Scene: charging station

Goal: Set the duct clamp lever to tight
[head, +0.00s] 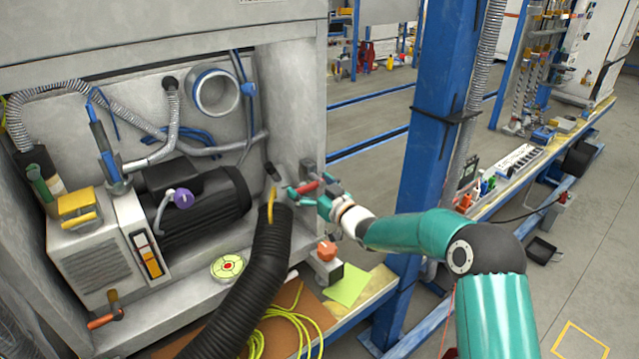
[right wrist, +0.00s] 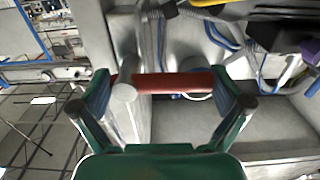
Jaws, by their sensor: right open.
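A red bar-shaped lever handle (head: 308,187) sits on a grey mount at the right post of the cabinet, beside the top end of the black ribbed duct (head: 255,275). My right gripper (head: 300,195) is open at this handle. In the right wrist view the red handle (right wrist: 178,83) lies crosswise between the spread fingers of my right gripper (right wrist: 162,82). A grey rounded post (right wrist: 124,95) crosses the handle near its left end. I cannot tell whether a finger touches the handle. No scale or tight mark shows. My left gripper is out of view.
A black motor (head: 200,205) and a white unit with a yellow handle (head: 78,207) stand inside the cabinet. An orange knob (head: 326,250) sits below my right gripper. A blue post (head: 432,130) stands right of it, behind my right arm. Yellow cable (head: 290,325) lies below.

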